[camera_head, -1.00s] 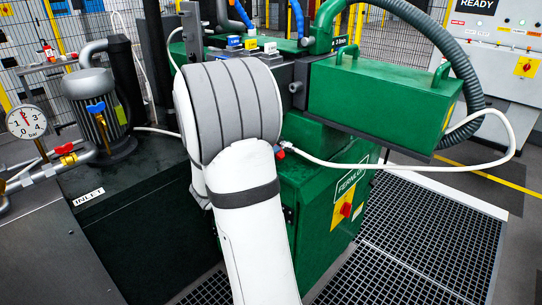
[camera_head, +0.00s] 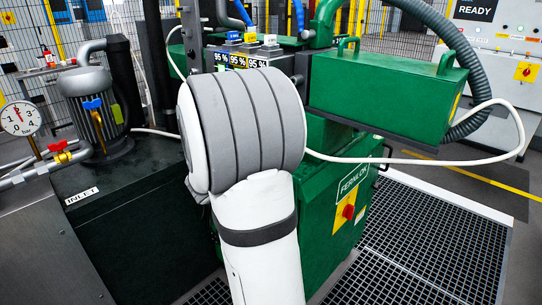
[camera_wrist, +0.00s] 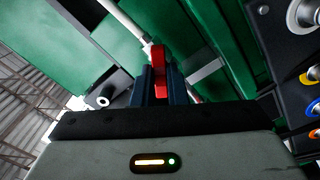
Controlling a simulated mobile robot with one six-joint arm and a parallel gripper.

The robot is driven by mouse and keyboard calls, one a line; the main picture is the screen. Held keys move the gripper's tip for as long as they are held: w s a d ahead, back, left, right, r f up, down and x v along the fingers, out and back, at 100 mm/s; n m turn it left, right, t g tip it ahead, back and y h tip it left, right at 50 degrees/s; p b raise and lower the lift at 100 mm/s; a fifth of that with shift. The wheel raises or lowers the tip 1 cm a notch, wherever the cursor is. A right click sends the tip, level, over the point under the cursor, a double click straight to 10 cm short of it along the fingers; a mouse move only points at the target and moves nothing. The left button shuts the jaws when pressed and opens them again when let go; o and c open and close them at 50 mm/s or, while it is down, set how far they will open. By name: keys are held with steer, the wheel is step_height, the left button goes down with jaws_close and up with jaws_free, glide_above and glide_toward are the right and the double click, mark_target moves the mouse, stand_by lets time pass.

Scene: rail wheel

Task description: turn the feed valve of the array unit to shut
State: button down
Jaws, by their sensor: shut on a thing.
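In the wrist view my gripper (camera_wrist: 159,84) has its dark fingers closed around a red handle (camera_wrist: 159,58), which stands up between them. A white hose (camera_wrist: 125,25) comes in beside the handle, against the green machine (camera_wrist: 208,25). In the head view my own white and grey arm hides my gripper and the held handle. The green machine (camera_head: 388,100) stands behind the arm, and the hose (camera_head: 400,160) emerges from behind the arm's right side. I cannot tell how far the handle is turned.
Displays (camera_head: 240,60) read 95 %. A yellow switch plate with a red knob (camera_head: 348,212) is on the cabinet. Grating (camera_head: 425,240) covers the floor at right.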

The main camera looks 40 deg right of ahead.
steer(key=shift+f+m+b, duration=0.25)
steer(key=shift+m+b, duration=0.75)
steer(key=shift+b, duration=1.5)
steer(key=shift+r, duration=0.15)
steer(key=shift+m+b, duration=0.5)
steer(key=shift+b, duration=0.95)
steer(key=m+b, duration=0.3)
steer(key=b, duration=0.6)
steer(key=shift+m, duration=0.3)
